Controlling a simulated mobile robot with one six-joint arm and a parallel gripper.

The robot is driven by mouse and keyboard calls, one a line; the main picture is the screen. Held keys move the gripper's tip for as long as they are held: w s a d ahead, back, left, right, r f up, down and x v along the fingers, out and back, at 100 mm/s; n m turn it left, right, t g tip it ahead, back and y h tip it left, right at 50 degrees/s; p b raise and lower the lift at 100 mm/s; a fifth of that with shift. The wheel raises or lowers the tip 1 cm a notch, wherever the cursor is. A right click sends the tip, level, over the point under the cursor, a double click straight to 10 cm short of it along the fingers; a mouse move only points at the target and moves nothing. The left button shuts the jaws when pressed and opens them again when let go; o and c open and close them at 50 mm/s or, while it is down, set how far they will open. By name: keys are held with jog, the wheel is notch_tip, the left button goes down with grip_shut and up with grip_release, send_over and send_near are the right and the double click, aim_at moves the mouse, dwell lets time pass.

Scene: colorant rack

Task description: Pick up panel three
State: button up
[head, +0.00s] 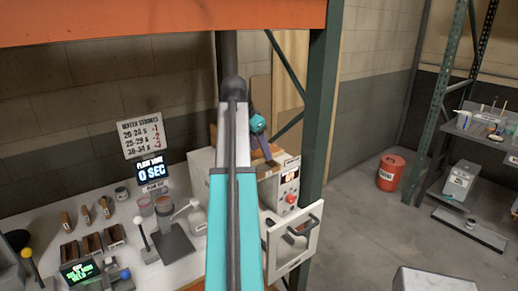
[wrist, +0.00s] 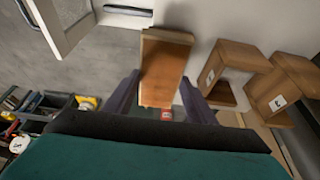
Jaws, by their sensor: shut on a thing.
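My gripper (wrist: 162,105) shows in the wrist view with its two dark purple fingers on either side of a wooden panel (wrist: 165,70). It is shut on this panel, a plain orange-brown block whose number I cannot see. Two more wooden blocks stand to its right, a middle one (wrist: 223,72) and a far right one (wrist: 282,88), each with a small white label too small to read. In the head view my gripper (head: 262,147) is partly hidden behind my arm, pointing down at brown wood (head: 268,170) above a pale machine.
A red-buttoned control box (head: 289,186) and an open white door (head: 293,243) are close by. A green post (head: 320,110) rises just right of the gripper. Bottles and wooden pieces crowd the white bench (head: 185,268). An orange bucket (head: 391,172) stands on open floor.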

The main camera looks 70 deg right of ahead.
jog(key=s+a+r+p, duration=0.1)
jog(key=s+a+p, duration=0.4)
jog(key=a, duration=0.7)
jog(key=shift+s+a+r, duration=0.2)
jog(key=shift+s+a, duration=0.2)
jog(key=shift+s, duration=0.85)
